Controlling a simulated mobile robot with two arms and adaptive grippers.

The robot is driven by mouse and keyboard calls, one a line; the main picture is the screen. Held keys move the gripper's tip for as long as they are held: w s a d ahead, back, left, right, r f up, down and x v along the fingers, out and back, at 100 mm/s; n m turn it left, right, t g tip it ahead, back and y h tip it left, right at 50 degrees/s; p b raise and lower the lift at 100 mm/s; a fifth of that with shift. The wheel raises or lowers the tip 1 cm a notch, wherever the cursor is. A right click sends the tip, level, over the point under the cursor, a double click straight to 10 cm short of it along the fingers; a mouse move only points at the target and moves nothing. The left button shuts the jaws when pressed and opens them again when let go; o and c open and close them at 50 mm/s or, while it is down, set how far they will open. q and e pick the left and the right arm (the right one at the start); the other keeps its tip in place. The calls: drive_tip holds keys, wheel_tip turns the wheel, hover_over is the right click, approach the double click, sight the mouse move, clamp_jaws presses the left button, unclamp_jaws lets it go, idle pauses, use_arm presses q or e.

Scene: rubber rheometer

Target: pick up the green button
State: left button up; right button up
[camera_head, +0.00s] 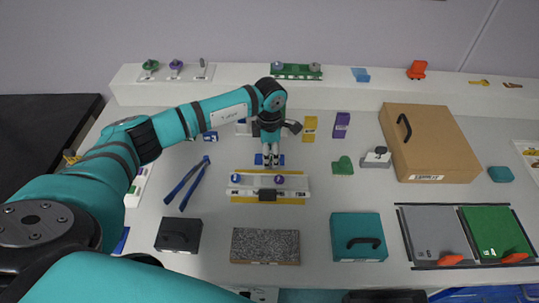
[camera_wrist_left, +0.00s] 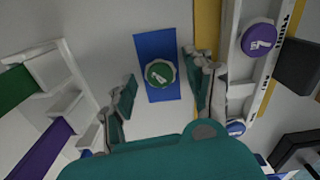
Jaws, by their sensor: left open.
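The green button (camera_wrist_left: 160,73) is round with a white mark on top. In the left wrist view it lies on a blue mat (camera_wrist_left: 165,92), between the fingers of my left gripper (camera_wrist_left: 158,92). The gripper is open, and a gap shows on each side of the button. In the head view my left gripper (camera_head: 271,159) points down over the small blue mat (camera_head: 280,161), and I cannot make out the button beneath it. My right gripper is not in view.
Blue-handled pliers (camera_head: 187,184) lie to the left. A green block (camera_head: 343,166) and a grey-white device (camera_head: 376,157) stand to the right. A cardboard box (camera_head: 441,150) is farther right.

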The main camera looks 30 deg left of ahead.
use_arm(q)
drive_tip(key=c, duration=0.9)
wheel_tip(320, 180, up, 10)
drive_tip(key=shift+b, duration=1.25)
